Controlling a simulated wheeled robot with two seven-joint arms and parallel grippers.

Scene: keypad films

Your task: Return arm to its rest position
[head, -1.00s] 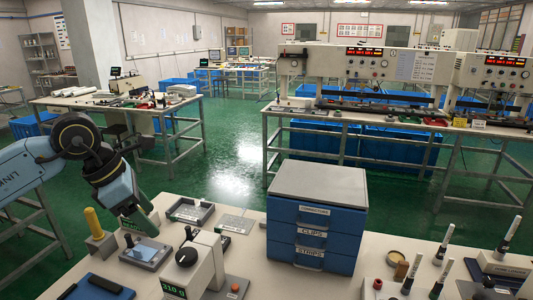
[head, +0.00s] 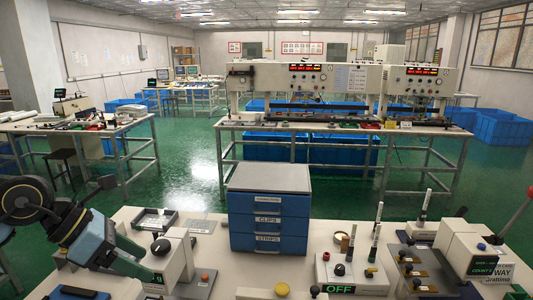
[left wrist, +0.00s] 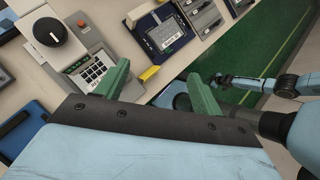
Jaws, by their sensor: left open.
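My left arm comes in at the lower left of the head view. Its gripper (head: 138,262) is low over the workbench (head: 215,262), beside the white device with a black dial (head: 162,248). In the left wrist view the two green fingers of this gripper (left wrist: 160,88) are spread apart with nothing between them. A keypad (left wrist: 95,72) shows beyond the left finger, with the black dial (left wrist: 48,32) above it. A light-blue arm part of mine (left wrist: 285,86) crosses the right side of the wrist view. I cannot make out a right gripper's jaws; none shows in the head view.
A blue drawer unit (head: 270,218) stands mid-bench. A white box marked OFF (head: 350,275) and a white counter device (head: 478,250) are to its right. A grey tray (head: 155,220) lies at the back left. A yellow handle (left wrist: 150,73) shows near the fingers. Green floor lies beyond.

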